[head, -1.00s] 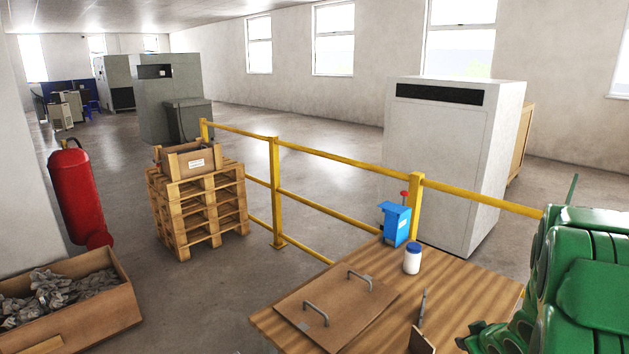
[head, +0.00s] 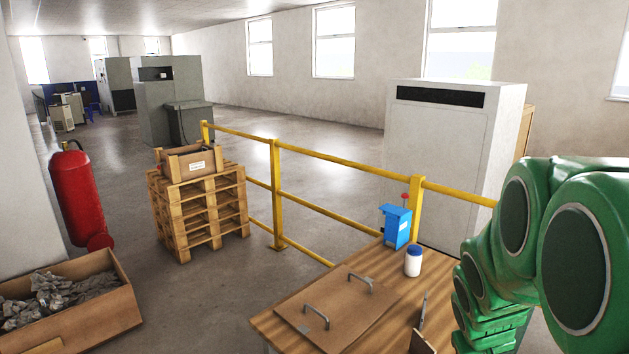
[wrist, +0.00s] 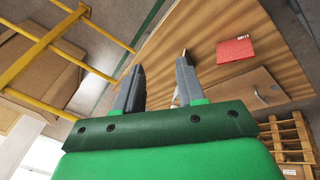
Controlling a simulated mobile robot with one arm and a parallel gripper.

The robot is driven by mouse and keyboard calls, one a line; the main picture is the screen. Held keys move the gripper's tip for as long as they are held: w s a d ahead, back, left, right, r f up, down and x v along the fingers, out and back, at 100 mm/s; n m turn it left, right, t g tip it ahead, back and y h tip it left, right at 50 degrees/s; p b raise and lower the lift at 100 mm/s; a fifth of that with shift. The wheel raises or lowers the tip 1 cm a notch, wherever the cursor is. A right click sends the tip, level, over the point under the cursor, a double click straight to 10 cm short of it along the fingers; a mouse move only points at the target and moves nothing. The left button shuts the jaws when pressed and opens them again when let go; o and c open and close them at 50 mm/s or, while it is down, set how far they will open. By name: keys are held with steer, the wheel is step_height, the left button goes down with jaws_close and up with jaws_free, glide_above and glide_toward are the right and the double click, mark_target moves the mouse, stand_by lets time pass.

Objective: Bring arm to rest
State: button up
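My green arm (head: 510,250) fills the right side of the head view, folded in front of the table's right part. My gripper (wrist: 158,78) shows in the wrist view with its two grey fingers spread apart. I see no object clearly held between them; the wooden tabletop (wrist: 215,22) shows beyond, apart from the fingers. A small pale patch beside the right finger is too unclear to name. The gripper's fingers cannot be made out in the head view.
The table (head: 268,318) carries a handled board (head: 335,312), a white bottle (head: 413,261) and a blue device (head: 396,226). A red block (wrist: 235,50) lies on it in the wrist view. A yellow railing (head: 330,208) runs behind. Open floor lies left of the table.

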steer(key=s+a+r+g+y, duration=0.1)
steer(key=s+a+r+g, duration=0.1)
steer(key=s+a, duration=0.6)
steer(key=s+a+r+g+y, duration=0.2)
steer(key=s+a+r, duration=0.2)
steer(key=s+a, duration=0.4)
steer(key=s, duration=0.5)
steer(key=shift+a, duration=0.1)
